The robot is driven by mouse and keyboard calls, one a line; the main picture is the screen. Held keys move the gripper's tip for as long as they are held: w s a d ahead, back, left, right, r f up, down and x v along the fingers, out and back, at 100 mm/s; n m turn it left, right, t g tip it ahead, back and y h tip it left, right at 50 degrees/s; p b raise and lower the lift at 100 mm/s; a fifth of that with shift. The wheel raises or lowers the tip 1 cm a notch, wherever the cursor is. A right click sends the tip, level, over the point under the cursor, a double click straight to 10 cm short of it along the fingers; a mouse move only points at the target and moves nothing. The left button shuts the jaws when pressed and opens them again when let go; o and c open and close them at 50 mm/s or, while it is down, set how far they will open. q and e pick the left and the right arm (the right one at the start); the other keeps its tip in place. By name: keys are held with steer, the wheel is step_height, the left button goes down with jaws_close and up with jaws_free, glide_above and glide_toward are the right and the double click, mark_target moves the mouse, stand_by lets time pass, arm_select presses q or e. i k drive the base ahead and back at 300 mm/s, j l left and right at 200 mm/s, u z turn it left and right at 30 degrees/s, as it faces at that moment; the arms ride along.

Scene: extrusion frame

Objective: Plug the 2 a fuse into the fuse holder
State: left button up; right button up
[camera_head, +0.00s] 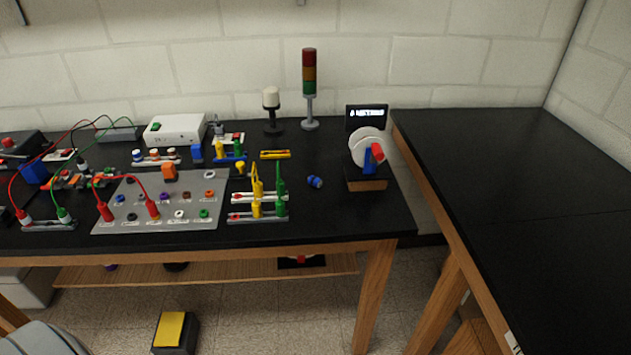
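Neither of my grippers shows in the head view. I cannot pick out the 2 A fuse or the fuse holder for certain, as no label is readable. A small blue cylindrical piece (315,181) lies alone on the black bench (330,215), right of the middle. A flat yellow piece (276,154) lies further back. Red plugs stand on the panel.
Yellow and green plugs (279,190) stand on strips right of the panel. Red and green cables loop at the left. A signal tower (309,85), a white lamp (271,105) and a white wheel stand (368,148) rise behind. A second bench (530,210) is bare.

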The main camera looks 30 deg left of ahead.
mark_target(137, 156)
steer(key=u, duration=1.9)
